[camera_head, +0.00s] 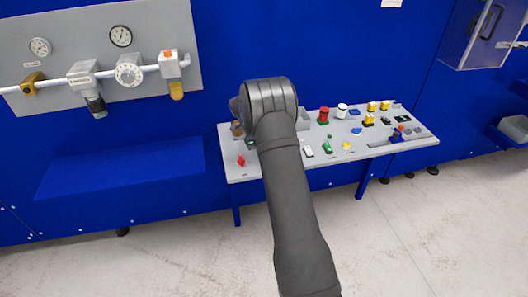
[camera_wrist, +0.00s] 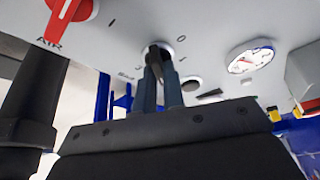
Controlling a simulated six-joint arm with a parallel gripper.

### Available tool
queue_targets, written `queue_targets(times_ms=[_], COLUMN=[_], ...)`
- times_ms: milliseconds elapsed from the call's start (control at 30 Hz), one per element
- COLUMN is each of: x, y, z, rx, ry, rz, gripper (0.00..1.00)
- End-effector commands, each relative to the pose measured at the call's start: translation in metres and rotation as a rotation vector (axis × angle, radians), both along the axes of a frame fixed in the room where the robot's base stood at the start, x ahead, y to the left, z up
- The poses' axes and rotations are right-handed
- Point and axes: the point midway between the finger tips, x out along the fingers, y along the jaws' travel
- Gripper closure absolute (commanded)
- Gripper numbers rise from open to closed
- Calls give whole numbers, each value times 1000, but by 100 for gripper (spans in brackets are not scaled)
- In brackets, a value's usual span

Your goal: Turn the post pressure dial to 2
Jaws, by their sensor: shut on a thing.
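In the wrist view, my gripper (camera_wrist: 158,72) has its two dark fingers up against a small dark dial knob (camera_wrist: 153,52) on the light grey panel. The fingers are shut on the knob, which is partly hidden between their tips. Small marks stand around the knob, one like a 0 at its upper right; the pointer's setting cannot be read. In the head view, my arm reaches over the left part of the sloping control panel (camera_head: 232,152), and its wrist hides the gripper and the dial.
A red AIR knob (camera_wrist: 72,14) is close to the left of the gripper, and a round white gauge (camera_wrist: 250,59) is to the right. The panel's right part holds several buttons and a red cylinder (camera_head: 323,116). A wall board (camera_head: 60,60) carries gauges and valves.

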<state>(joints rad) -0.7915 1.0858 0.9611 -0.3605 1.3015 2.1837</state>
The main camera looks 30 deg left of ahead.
Motion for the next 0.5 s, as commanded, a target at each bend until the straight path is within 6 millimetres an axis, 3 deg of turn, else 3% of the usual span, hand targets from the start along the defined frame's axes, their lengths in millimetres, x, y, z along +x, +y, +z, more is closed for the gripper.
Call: queue_targets(times_ms=[500], x=[-1], y=[1], z=[-2], rx=[1], ry=[4], rz=[-50], gripper=[100])
